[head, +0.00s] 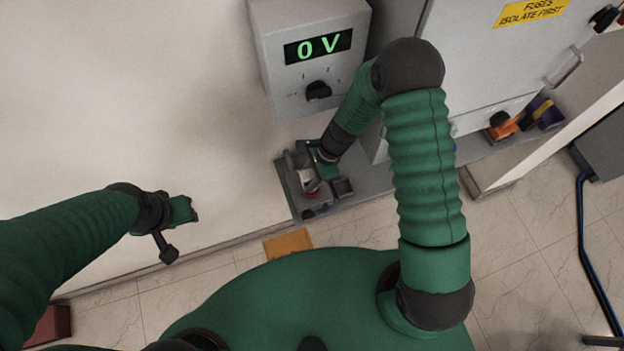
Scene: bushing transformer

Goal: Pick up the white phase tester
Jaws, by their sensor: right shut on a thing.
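My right gripper (314,176) reaches down to a small grey shelf below the voltage display box. It is shut on a small white item with a reddish part (307,184), which appears to be the white phase tester. The fingers and wrist hide much of it, and I cannot tell whether it is clear of the shelf. My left gripper (181,231) hangs in front of the pale wall at the left, with its fingers apart and nothing between them.
The grey shelf (287,196) holds other small dark items close around the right gripper. Above it is a grey box (275,62) reading 0 V, with a black knob. A grey cabinet (490,60) with a yellow label stands at the right. Orange and purple items (503,130) lie below it.

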